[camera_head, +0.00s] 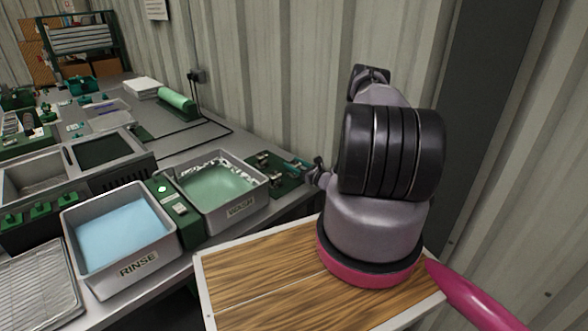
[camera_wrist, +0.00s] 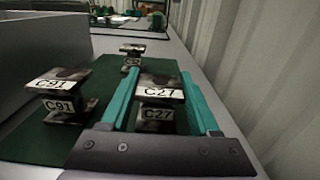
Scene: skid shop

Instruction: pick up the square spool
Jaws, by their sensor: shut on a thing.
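A dark, square-topped spool (camera_wrist: 157,81) with white labels reading C27 stands upright between the two teal fingers of my gripper (camera_wrist: 158,76) in the wrist view. The fingers are shut on it, one along each side. A second spool (camera_wrist: 62,95), labelled C91, stands to its left. A third, smaller-looking spool (camera_wrist: 131,58) stands farther back, its label too small to read surely. All are on or over a dark green mat (camera_wrist: 25,140). In the head view my gripper (camera_head: 303,168) reaches over the bench beyond the wash tub, partly hidden by my wrist.
The grey wash tub (camera_head: 238,210) with green liquid stands just left of the mat. The rinse tub (camera_head: 137,267) with blue liquid is nearer. A corrugated wall (camera_wrist: 270,90) runs close along the right. A green roll (camera_head: 175,98) lies farther back on the bench.

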